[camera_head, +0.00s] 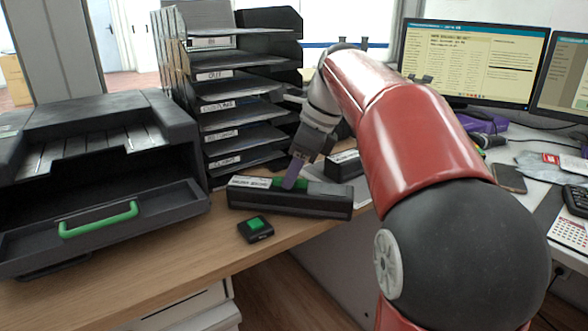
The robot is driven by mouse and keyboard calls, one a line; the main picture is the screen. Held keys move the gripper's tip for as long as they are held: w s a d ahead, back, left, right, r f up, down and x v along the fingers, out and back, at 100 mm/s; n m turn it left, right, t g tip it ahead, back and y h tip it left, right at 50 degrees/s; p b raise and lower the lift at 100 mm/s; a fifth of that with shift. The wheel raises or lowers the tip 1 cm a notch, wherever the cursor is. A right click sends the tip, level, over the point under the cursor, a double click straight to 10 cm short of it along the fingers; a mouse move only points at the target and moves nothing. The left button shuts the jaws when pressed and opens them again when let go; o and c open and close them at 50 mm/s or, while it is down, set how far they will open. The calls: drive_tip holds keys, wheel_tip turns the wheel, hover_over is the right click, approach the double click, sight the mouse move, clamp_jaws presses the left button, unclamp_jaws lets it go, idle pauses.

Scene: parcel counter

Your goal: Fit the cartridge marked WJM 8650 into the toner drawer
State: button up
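A long black cartridge (318,204) with a white label and a green grip lies on the wooden counter. Its label print is too small to read surely. A second black cartridge (338,172) with a white label lies behind it, partly hidden by my arm. My gripper (294,179) points down at the front cartridge's green grip, with a purple-grey finger in front of it. Whether the fingers are closed on the grip cannot be told. The toner drawer (170,205) of the black printer at left stands pulled out, with a green handle (98,220); its inside looks dark.
A small black box with a green button (255,229) sits on the counter in front of the cartridge. A black tray stack (225,105) stands behind the cartridges. Monitors (470,65) stand at right. Bare counter (165,265) lies between drawer and button box.

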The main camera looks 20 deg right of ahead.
drive_tip(key=shift+r, duration=0.1)
drive_tip(key=p+v, duration=0.3)
drive_tip(key=v, duration=0.9)
